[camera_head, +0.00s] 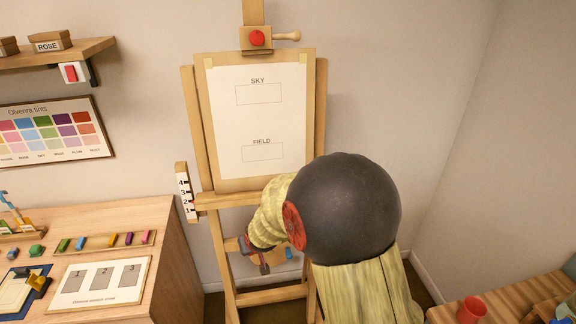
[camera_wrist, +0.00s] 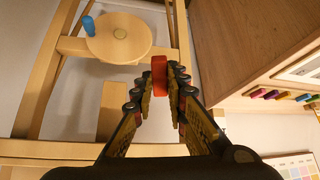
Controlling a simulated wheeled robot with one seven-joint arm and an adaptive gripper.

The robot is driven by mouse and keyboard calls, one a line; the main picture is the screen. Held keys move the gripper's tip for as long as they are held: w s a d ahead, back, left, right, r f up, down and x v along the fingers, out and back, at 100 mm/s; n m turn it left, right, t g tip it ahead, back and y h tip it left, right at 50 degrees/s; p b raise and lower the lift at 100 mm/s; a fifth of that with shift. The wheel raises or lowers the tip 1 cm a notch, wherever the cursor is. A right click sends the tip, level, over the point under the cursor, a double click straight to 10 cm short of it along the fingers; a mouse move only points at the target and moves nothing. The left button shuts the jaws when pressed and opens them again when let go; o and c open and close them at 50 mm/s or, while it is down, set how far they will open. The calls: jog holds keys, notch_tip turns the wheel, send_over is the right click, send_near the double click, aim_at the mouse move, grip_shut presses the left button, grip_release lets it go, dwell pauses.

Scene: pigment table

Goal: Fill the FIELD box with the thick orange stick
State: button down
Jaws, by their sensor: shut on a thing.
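A white sheet with a FIELD box (camera_head: 262,152) is on the easel (camera_head: 192,120). The box is a blank outlined rectangle in the lower half, with a blank SKY box (camera_head: 258,93) above it. My gripper (camera_head: 256,254) is below the sheet in the head view, partly hidden by my arm. In the wrist view, my gripper (camera_wrist: 160,78) is shut on a thick orange-red stick (camera_wrist: 159,75), held between the fingertips. The stick is apart from the sheet. The sheet is not seen in the wrist view.
The left table (camera_head: 170,215) holds a row of coloured sticks and a numbered card (camera_head: 100,284).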

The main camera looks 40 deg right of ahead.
jog(key=shift+d, duration=0.85)
jog(key=m+t+h+p, duration=0.2)
jog(key=m+t+h, duration=0.1)
jog(key=t+h, duration=0.5)
send_near(266, 151)
jog(key=s+d+t, duration=0.1)
jog(key=s+d, duration=0.3)
jog(key=d, duration=0.1)
jog(key=shift+y, duration=0.3)
jog(key=shift+p+x, duration=0.35)
jog(key=shift+x, duration=2.4)
jog(key=shift+w+d+f+b, duration=0.15)
jog(key=shift+w+d+b, duration=0.05)
jog(key=shift+w+b, duration=0.2)
jog(key=shift+w+d+f+b, duration=0.15)
jog(key=shift+w+b, duration=0.1)
jog(key=shift+w, duration=0.15)
jog(key=shift+a, duration=0.1)
jog(key=shift+w+a+b, duration=0.25)
jog(key=shift+w+a, duration=0.1)
jog(key=shift+a, duration=0.2)
jog(key=shift+w+a+b, duration=0.25)
jog(key=shift+w+a, duration=0.05)
jog(key=shift+a, duration=0.3)
jog(key=shift+w+a+b, duration=0.5)
jog(key=shift+w+a, duration=0.3)
jog(key=shift+a, duration=0.3)
